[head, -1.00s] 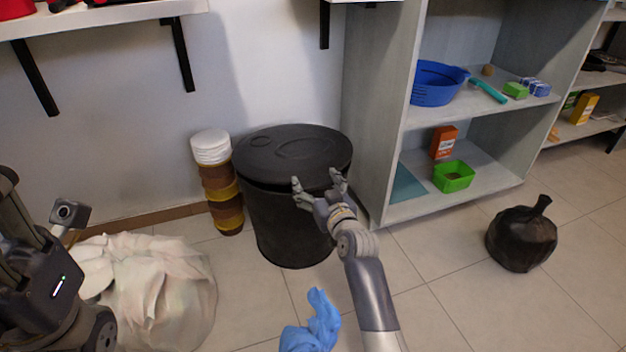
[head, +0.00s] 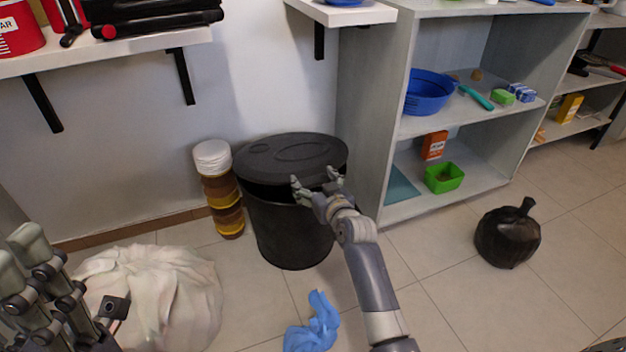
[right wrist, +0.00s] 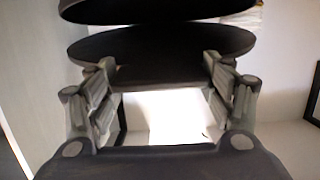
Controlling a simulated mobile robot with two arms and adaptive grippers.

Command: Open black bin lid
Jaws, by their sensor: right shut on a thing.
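The black bin (head: 290,235) stands on the floor against the wall, left of the grey shelf unit. Its round black lid (head: 285,152) sits over the top, slightly tilted, with a dark gap below its front edge. My right gripper (head: 318,186) is at the lid's front right edge, shut on the lid. In the right wrist view the fingers (right wrist: 160,68) stand either side of a dark round edge; a second dark round shape is above it. My left gripper (head: 20,250) is at the lower left, empty as far as I see, away from the bin; its opening is unclear.
A whitish bag (head: 155,290) and a blue cloth (head: 314,325) lie on the floor in front. The shelf unit (head: 365,130) is close on the right. A black bag (head: 508,236) sits farther right.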

